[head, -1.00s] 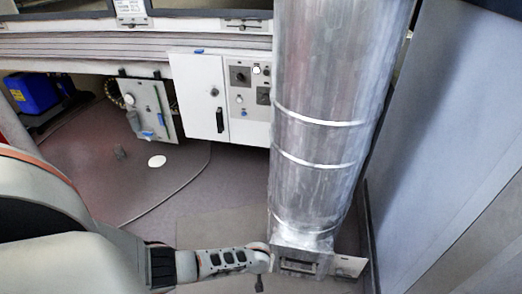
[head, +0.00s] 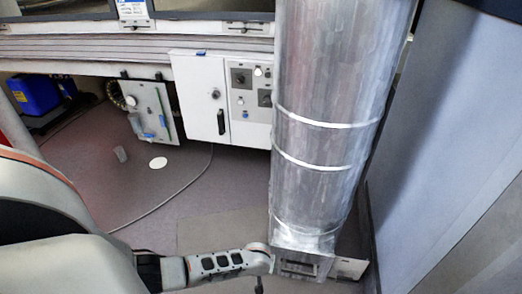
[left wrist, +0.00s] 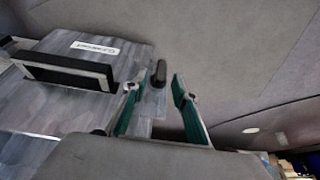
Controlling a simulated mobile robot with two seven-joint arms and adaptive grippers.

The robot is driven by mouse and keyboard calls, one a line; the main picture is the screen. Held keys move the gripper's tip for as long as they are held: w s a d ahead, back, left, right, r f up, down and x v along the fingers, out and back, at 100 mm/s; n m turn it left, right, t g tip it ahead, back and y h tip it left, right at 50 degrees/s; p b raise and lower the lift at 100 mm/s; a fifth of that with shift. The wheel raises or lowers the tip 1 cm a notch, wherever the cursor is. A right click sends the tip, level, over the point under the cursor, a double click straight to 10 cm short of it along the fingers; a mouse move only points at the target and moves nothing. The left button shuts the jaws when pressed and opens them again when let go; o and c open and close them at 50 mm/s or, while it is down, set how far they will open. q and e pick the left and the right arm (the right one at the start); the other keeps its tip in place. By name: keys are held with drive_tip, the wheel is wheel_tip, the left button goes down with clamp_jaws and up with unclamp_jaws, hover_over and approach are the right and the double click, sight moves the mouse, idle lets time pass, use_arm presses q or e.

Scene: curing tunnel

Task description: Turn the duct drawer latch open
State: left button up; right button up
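The round metal duct (head: 322,120) stands to the right of centre in the head view and ends in a box with a drawer (head: 298,268) near the floor. In the left wrist view the drawer front (left wrist: 125,60) carries a black-framed handle (left wrist: 65,70) and a white label. The latch (left wrist: 158,73) is a small dark knob at the drawer's edge, upright in that picture. My left gripper (left wrist: 156,90) is open, with its green-padded fingers on either side of the latch; I cannot tell whether they touch it. In the head view its fingers are mostly hidden. My right gripper is not in view.
A white control cabinet (head: 200,95) and a hanging panel (head: 153,112) are behind, left of the duct. A blue box (head: 34,93) is far left. A grey wall panel (head: 450,150) stands close on the right. A cable (head: 180,190) crosses the otherwise mostly open floor.

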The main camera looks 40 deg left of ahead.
use_arm(q)
drive_tip(key=v, duration=0.9)
drive_tip(key=shift+w+r, duration=0.1)
idle(0.4)
